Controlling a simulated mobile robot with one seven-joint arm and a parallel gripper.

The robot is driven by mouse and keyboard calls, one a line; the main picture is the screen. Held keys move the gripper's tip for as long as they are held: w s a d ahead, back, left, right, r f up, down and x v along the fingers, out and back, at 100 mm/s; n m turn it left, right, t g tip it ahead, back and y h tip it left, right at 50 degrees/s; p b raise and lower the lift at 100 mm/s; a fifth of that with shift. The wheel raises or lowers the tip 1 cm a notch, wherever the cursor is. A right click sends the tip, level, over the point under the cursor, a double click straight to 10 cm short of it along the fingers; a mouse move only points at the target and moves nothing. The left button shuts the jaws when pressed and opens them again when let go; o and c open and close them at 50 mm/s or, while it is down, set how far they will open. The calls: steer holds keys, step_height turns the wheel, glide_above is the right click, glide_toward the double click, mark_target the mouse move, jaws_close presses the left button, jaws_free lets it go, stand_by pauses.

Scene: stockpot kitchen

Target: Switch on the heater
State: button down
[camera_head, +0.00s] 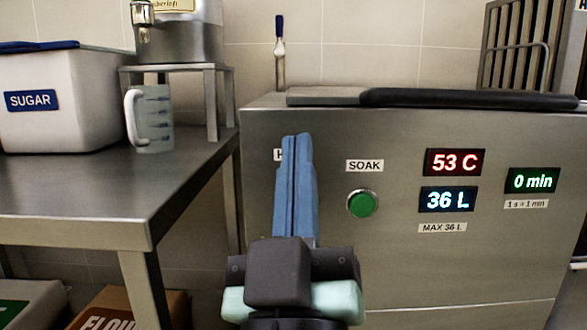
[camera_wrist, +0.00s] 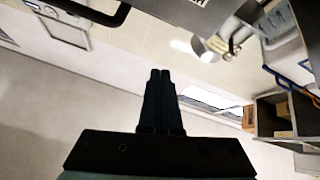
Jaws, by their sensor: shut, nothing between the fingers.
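A steel heater unit (camera_head: 400,265) with a front panel stands on the right in the head view. My gripper (camera_head: 297,138) is in front of the panel's left part, with its blue fingers shut together and empty. A label starting with "H" (camera_head: 278,155) is mostly hidden behind the fingers, and whatever control lies below it is hidden too. To the right is a green button (camera_head: 362,204) under a "SOAK" label (camera_head: 364,166). The displays read 53 C (camera_head: 455,162), 36 L (camera_head: 448,200) and 0 min (camera_head: 532,180). The wrist view also shows the shut fingers (camera_wrist: 161,72); I cannot tell whether they touch the panel.
A steel table (camera_head: 110,190) on the left holds a sugar bin (camera_head: 60,115), a measuring jug (camera_head: 154,125) and a dispenser on a stand (camera_head: 180,45). A flour box (camera_head: 115,308) sits below. A black handle (camera_head: 465,98) runs along the unit's top.

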steer(key=w+f+n+g+p, duration=0.35)
steer(key=n+p, duration=0.35)
steer(key=p, duration=1.1)
steer(key=s+f+n+g+p, duration=0.4)
steer(key=s+n+p, duration=0.4)
steer(key=p, duration=0.7)
steer(key=shift+a+g+y+p, duration=0.15)
steer(key=shift+g+y+p, duration=0.25)
steer(key=shift+g, duration=0.15)
steer(key=shift+w+f, duration=0.1)
steer(key=shift+w, duration=0.05)
steer(key=w+f+b, duration=0.1)
steer(key=w+b, duration=0.2)
steer(key=w, duration=1)
steer(key=shift+w+f, duration=0.35)
steer(key=shift+w, duration=0.05)
